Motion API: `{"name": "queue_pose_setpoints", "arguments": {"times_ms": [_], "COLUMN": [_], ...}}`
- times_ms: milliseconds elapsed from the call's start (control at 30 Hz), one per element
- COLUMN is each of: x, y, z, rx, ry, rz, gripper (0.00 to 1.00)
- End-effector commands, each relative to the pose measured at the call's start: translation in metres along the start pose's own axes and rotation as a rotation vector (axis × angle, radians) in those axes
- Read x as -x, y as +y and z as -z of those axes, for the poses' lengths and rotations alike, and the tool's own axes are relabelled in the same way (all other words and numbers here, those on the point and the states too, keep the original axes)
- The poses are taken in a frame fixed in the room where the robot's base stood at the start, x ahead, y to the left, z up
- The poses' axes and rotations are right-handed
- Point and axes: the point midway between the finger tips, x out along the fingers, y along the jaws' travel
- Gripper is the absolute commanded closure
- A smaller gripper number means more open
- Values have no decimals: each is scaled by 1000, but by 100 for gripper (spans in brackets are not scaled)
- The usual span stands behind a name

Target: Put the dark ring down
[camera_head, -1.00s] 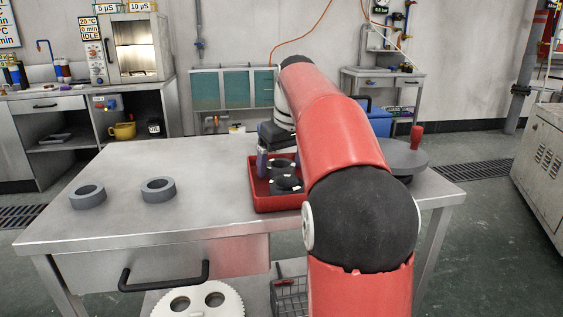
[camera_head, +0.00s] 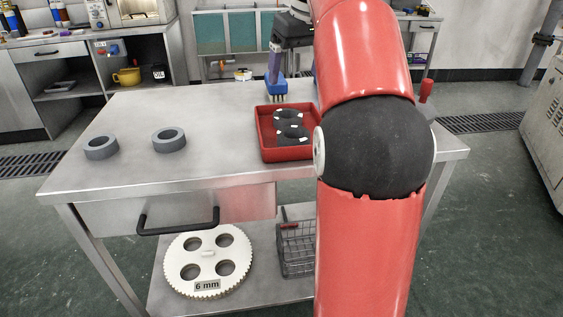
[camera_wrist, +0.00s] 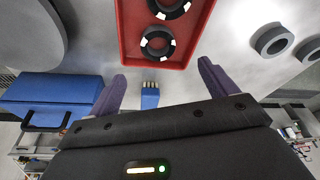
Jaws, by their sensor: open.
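Two dark rings with white marks lie in the red tray (camera_head: 288,155) on the steel table. The far ring (camera_head: 277,122) and the near ring (camera_head: 281,138) sit close together; whether they touch is unclear. In the wrist view, one dark ring (camera_wrist: 145,46) shows whole and the other (camera_wrist: 186,8) is cut by the top edge. The tray (camera_wrist: 126,35) is also there. My gripper (camera_wrist: 160,76) is open and empty, its purple fingers apart, beyond the tray's far side. In the head view my arm hides part of the gripper and the tray's right side.
Two grey rings (camera_head: 88,151) (camera_head: 157,145) stand on the table left of the tray. A blue brush-like piece (camera_head: 276,88) is just past the tray, showing between my fingers in the wrist view. A blue case (camera_wrist: 50,92) is nearby. The table's front left is clear.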

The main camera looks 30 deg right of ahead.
Motion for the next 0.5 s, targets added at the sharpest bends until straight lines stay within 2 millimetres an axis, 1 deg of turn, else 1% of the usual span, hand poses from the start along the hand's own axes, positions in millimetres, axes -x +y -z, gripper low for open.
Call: {"name": "queue_pose_setpoints", "arguments": {"times_ms": [67,133,233,267,300,367,400,467,500], "x": [0,-3,-14,-19,-26,-39,-47,-61,-70], "y": [-17,-36,-68,-77,-89,-105,-114,-126,-133], "z": [-10,-23,-53,-63,-78,-100,-115,-136,-150], "rx": [-4,-14,-32,-36,-42,-52,-57,-63,-67], "ry": [11,26,55,65,77,96,107,123,134], "rz": [-4,-10,-22,-26,-29,-34,-37,-39,-40], "gripper": [16,16,16,16,16,16,16,16,16]}}
